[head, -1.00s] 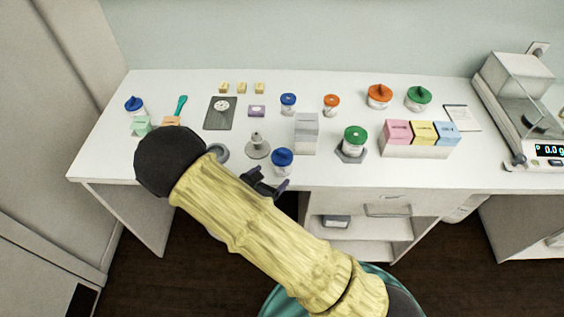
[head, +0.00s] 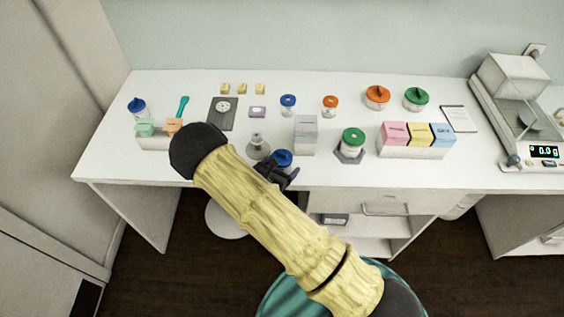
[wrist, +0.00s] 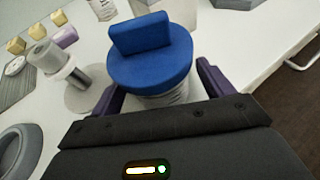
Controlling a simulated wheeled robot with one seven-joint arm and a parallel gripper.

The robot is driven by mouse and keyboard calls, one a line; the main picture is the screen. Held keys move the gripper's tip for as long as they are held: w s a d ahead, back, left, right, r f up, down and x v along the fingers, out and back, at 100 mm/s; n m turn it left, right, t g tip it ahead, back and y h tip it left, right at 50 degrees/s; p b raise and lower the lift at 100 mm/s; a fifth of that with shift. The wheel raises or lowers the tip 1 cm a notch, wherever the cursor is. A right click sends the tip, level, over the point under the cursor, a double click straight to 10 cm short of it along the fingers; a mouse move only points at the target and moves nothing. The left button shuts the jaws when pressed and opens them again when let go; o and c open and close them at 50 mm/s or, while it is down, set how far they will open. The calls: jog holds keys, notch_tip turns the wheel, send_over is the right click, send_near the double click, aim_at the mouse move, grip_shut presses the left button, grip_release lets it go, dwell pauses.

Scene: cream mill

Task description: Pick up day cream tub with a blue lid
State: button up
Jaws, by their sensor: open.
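A white tub with a blue lid (head: 282,157) stands near the front edge of the white table, partly hidden by my gripper in the head view. In the wrist view its blue lid (wrist: 150,60), with a raised bar on top, fills the upper middle, and the ribbed pale body shows below it. My gripper (wrist: 160,95) is open, with one dark purple finger on each side of the tub's near part. My gripper also shows in the head view (head: 284,176) at the table's front edge. I cannot tell whether the fingers touch the tub, and its label is not readable.
A grey stand (head: 258,147) is just left of the tub, and a grey box (head: 306,135) stands behind it to the right. A green-lidded jar (head: 352,142) is farther right. Other blue-lidded tubs stand at the back (head: 288,104) and far left (head: 138,107).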

aim_at(282, 153)
jog(key=shift+w+d+f, duration=0.1)
jog(key=shift+w, duration=0.1)
dwell(0.4)
jog(key=c, duration=1.4)
jog(key=shift+o, duration=0.2)
notch_tip(282, 153, up, 10)
jog(key=b, duration=0.2)
jog(key=shift+b, duration=0.3)
